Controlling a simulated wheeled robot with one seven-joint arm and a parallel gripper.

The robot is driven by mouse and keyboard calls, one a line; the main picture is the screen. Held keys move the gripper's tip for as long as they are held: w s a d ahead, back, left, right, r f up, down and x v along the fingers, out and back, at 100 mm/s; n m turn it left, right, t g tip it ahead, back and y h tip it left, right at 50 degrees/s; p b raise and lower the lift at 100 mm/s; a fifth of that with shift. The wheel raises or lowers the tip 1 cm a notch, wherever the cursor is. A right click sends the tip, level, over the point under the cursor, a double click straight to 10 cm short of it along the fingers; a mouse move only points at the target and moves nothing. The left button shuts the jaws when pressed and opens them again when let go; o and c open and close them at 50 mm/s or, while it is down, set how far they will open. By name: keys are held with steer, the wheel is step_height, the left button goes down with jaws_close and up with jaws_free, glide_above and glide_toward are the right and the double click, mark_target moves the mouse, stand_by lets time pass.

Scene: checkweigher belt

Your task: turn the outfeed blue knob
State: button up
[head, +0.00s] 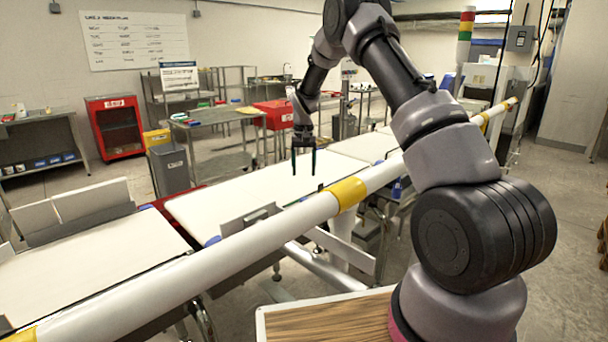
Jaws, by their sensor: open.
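Several small blue parts that look like knobs show along the belt line. One blue part (213,240) sits at the near left corner of the middle white belt (240,200). Another blue part (146,207) is at the far edge, near the gap between the left and middle belts. A third blue part (397,187) shows low behind the white rail, partly hidden by my arm. I cannot tell which is the outfeed knob. My gripper (303,172) points down over the far right part of the middle belt. Its dark fingers are apart with nothing between them.
A long white rail (250,237) with yellow bands crosses in front of the belts. Metal guide plates (95,200) stand by the left belt. Behind are a grey bin (170,168), a red cabinet (115,127) and a steel table (215,125). The middle belt's surface is mostly clear.

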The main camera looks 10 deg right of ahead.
mark_target(304, 198)
steer(key=shift+d, duration=0.1)
step_height(304, 198, down, 11)
steer(key=shift+r, duration=0.1)
stand_by(0.5)
steer(key=shift+c, duration=0.3)
jaws_close()
steer(key=shift+n, duration=0.7)
steer(key=shift+o, duration=0.3)
jaws_free()
